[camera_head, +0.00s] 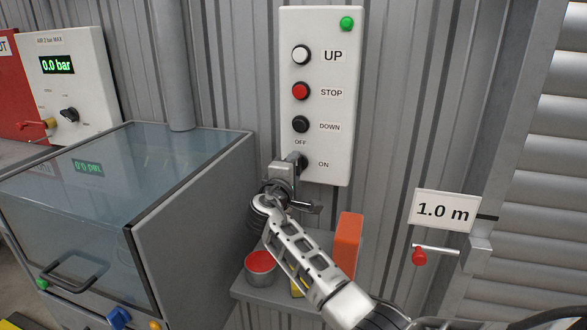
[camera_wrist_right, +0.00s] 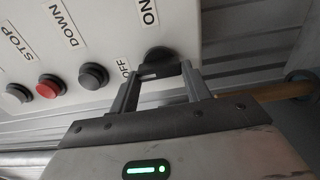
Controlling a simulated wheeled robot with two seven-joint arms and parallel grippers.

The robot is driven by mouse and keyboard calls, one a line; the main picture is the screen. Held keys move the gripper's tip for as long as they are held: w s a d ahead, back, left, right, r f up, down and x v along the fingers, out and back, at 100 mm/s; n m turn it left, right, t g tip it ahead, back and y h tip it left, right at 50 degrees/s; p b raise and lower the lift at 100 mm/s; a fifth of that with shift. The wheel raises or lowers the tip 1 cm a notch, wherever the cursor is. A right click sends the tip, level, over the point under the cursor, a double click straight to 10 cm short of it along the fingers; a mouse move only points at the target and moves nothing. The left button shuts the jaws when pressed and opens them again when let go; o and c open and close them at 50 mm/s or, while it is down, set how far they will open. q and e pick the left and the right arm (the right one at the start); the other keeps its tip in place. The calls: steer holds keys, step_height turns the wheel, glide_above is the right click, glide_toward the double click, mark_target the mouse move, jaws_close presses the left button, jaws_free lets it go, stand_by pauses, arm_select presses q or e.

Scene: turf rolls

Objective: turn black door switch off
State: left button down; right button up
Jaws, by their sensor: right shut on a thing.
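The black door switch (camera_head: 301,158) is the lowest control on the white panel (camera_head: 343,110), with OFF printed above it and ON to its right. My right gripper (camera_head: 294,168) is at the switch and covers part of it. In the right wrist view the gripper (camera_wrist_right: 160,72) is shut on the switch (camera_wrist_right: 157,55), one finger on each side. Which way the knob points is hidden. My left gripper is out of view.
Above the switch are white UP (camera_head: 301,54), red STOP (camera_head: 300,91) and black DOWN (camera_head: 300,124) buttons and a green lamp (camera_head: 347,23). Below, a shelf (camera_head: 280,296) holds a red-topped tin (camera_head: 260,265) and an orange block (camera_head: 347,243). A glass-topped cabinet (camera_head: 190,200) stands left.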

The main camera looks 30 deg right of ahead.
steer(key=shift+f, duration=0.15)
steer(key=o, duration=1)
steer(key=b+v, duration=0.2)
steer(key=v, duration=1.4)
steer(key=shift+b, duration=0.35)
